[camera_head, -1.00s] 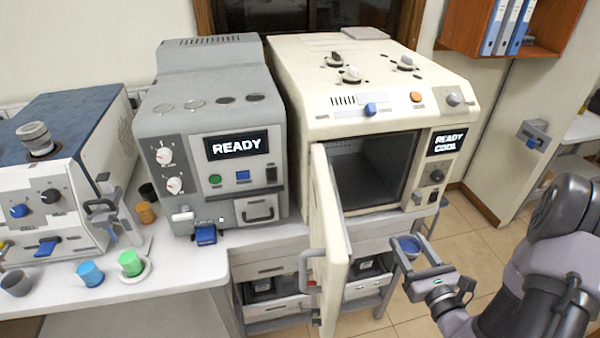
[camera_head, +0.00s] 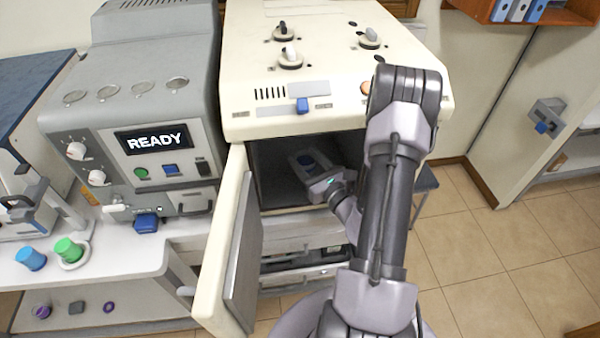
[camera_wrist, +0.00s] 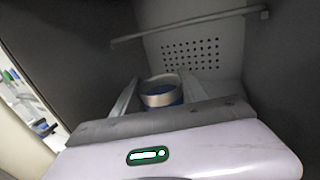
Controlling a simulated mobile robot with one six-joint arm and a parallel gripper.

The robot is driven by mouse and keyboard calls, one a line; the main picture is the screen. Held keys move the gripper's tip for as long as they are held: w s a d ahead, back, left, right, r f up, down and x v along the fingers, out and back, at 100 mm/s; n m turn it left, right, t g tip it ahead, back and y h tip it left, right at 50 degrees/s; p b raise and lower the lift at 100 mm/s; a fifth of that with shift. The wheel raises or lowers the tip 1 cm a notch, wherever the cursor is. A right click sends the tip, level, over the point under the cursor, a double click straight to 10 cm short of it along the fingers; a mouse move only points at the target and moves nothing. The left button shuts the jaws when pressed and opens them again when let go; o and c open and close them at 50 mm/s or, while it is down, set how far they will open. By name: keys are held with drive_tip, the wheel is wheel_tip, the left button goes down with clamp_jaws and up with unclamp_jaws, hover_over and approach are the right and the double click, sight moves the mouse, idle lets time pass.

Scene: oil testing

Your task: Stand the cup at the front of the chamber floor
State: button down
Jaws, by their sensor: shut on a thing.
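My gripper (camera_head: 306,165) reaches through the open front of the cream chamber (camera_head: 258,172) and is shut on a small blue cup (camera_head: 304,159). In the wrist view the cup (camera_wrist: 161,90) stands upright between the two fingers, with its metal-coloured rim upward. Whether the cup's base touches the chamber floor is hidden by my gripper. The chamber door (camera_head: 228,250) is swung open to the left of my arm.
A perforated panel (camera_wrist: 191,55) and a rail (camera_wrist: 190,26) are inside the chamber beyond the cup. A grey machine reading READY (camera_head: 150,140) stands to the left. A green cup (camera_head: 68,249) and a blue cup (camera_head: 31,258) are on the counter.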

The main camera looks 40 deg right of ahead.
sight(311, 174)
wheel_tip(311, 174, down, 4)
drive_tip(key=shift+f+b, duration=0.1)
drive_tip(key=shift+b, duration=0.5)
drive_tip(key=c, duration=0.6)
unclamp_jaws()
drive_tip(key=shift+s, duration=0.2)
drive_tip(key=s+a, duration=0.2)
drive_tip(key=s, duration=0.9)
drive_tip(key=shift+s, duration=0.25)
